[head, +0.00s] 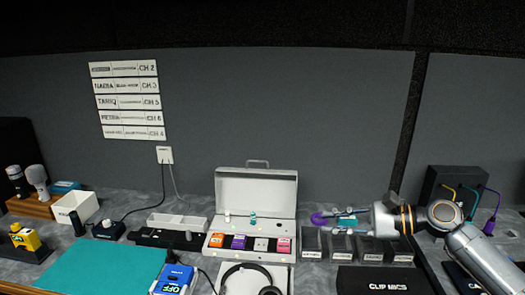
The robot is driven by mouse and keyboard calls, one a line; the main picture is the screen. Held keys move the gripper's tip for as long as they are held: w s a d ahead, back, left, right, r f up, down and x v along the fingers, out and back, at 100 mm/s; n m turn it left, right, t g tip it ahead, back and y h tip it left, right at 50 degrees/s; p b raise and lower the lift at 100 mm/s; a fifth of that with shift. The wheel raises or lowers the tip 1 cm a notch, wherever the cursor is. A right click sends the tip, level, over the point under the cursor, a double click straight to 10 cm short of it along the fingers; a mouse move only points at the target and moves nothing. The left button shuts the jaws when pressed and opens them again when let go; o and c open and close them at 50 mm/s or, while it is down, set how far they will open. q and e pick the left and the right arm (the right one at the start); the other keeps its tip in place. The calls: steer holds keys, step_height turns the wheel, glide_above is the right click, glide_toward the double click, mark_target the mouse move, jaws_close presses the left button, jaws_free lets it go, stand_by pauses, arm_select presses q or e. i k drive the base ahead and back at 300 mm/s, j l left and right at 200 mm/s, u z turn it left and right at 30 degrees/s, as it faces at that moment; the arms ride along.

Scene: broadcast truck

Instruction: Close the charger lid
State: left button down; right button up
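The charger is a white case (214,249) in the middle of the counter. Its white lid (256,190) stands open and upright at the back, with a handle on its top edge. Orange, purple, white and pink units sit along the front of the base. My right gripper (328,217) reaches in from the right and points left, just right of the case and apart from it in the picture. Purple and teal parts show around its fingers; their opening is too small to make out. My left gripper is out of view.
Several small dark holders (341,246) stand right of the charger, behind a black "CLIP MICS" box (383,281). Headphones (248,278) lie in front. A teal mat (105,266), a blue device (175,279) and a white open box (75,206) are to the left.

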mark_target(267, 192)
steer(key=i, duration=1.2)
